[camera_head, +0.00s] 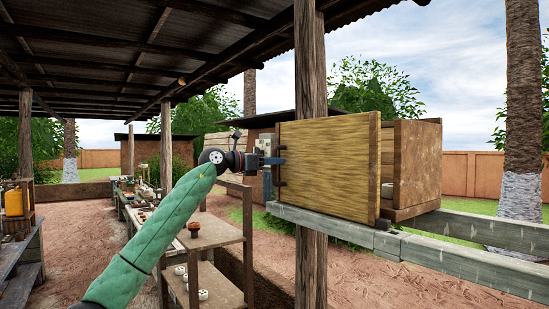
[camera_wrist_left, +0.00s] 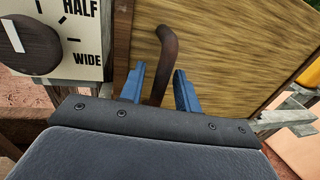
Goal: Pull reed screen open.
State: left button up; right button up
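The reed screen (camera_head: 325,165) is a straw-coloured panel with a wooden right edge, upright in front of a wooden box (camera_head: 415,165). A brown bar handle (camera_wrist_left: 164,60) stands on the screen near its left side in the left wrist view. My left gripper (camera_head: 281,161) is at the screen's left edge in the head view. Its blue fingers (camera_wrist_left: 160,88) are apart, one on each side of the handle, with some gap showing, so it is open around the handle. Whether a finger touches it is unclear. My right gripper is not in view.
A dial panel (camera_wrist_left: 60,45) marked HALF and WIDE is close to the left of my left gripper. A wooden post (camera_head: 310,70) and a grey beam (camera_head: 430,250) are near the screen. A shelf (camera_head: 215,240) stands below my left arm.

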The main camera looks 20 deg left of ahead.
pick_arm(q)
jog(key=shift+w+d, duration=0.15)
jog(key=shift+d, duration=0.1)
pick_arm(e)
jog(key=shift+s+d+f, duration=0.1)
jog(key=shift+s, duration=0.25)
pick_arm(q)
grip_shut()
jog(key=shift+d, duration=0.1)
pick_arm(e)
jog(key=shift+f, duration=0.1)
